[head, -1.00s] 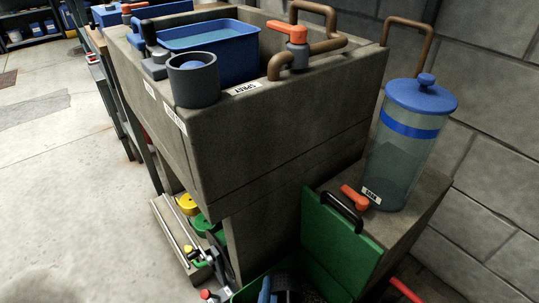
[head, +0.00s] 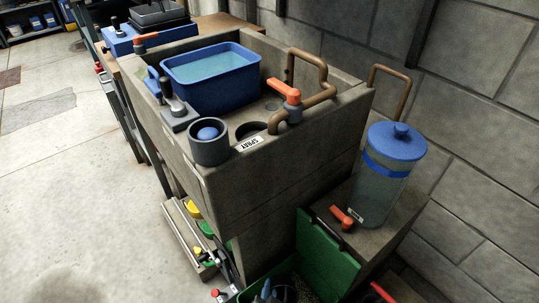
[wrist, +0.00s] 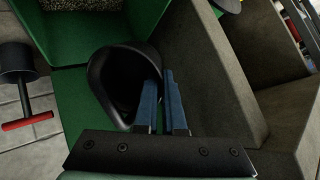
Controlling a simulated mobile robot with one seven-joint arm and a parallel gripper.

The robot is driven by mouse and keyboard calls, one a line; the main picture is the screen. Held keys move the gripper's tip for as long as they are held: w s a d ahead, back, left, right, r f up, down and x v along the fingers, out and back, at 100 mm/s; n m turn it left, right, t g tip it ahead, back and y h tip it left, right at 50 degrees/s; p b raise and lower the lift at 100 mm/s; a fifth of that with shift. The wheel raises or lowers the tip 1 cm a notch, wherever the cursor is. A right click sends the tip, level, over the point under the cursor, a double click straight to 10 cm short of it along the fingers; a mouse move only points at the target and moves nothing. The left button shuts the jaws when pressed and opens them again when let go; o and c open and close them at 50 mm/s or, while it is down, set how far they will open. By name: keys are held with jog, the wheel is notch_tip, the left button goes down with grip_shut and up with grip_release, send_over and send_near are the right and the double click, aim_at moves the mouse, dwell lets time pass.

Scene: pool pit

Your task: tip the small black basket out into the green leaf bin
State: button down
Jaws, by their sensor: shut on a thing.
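The small black basket (wrist: 103,85) is in the middle of the wrist view, its dark mouth facing the camera. Whether anything lies inside is too dark to tell. My gripper (wrist: 160,78) has blue fingers, shut on the basket's right-hand rim. The green leaf bin (wrist: 80,103) surrounds the basket in this view, with speckled leaf litter beyond it at the top. In the head view, the green bin (head: 325,262) is at the bottom, lid raised. My gripper (head: 265,291) and part of the basket (head: 286,295) show low over the bin, cut off by the frame edge.
A concrete sink block (head: 250,200) stands beside the bin, bearing a blue water tub (head: 215,90) and a grey cup (head: 208,150). A clear blue-lidded canister (head: 380,185) stands on a ledge behind the bin. A red-handled tool (wrist: 28,120) lies left in the wrist view. Open floor is left.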

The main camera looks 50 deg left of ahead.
jog(key=g+h+p, duration=0.1)
jog(key=p, duration=0.1)
jog(key=r+g+h+p, duration=0.1)
jog(key=p, duration=0.1)
jog(key=w+g+p, duration=0.1)
jog(key=p, duration=0.1)
jog(key=shift+a+r+h, duration=0.3)
jog(key=shift+r+h, duration=0.05)
jog(key=shift+h, duration=0.05)
jog(key=shift+a+g+h+p, duration=0.15)
jog(key=shift+g+h+p, duration=0.15)
jog(key=shift+g+p, duration=0.2)
jog(key=shift+w+a+f+g+h, duration=0.1)
jog(key=shift+w+f+g+h, duration=0.1)
jog(key=shift+g+h, duration=0.4)
jog(key=shift+r+g+h, duration=0.1)
jog(key=shift+g+h, duration=0.3)
jog(key=shift+g+b, duration=0.3)
jog(key=shift+b, duration=0.05)
jog(key=shift+a+g+h+b, duration=0.1)
jog(key=shift+g+h+b, duration=0.4)
jog(key=shift+h, duration=0.1)
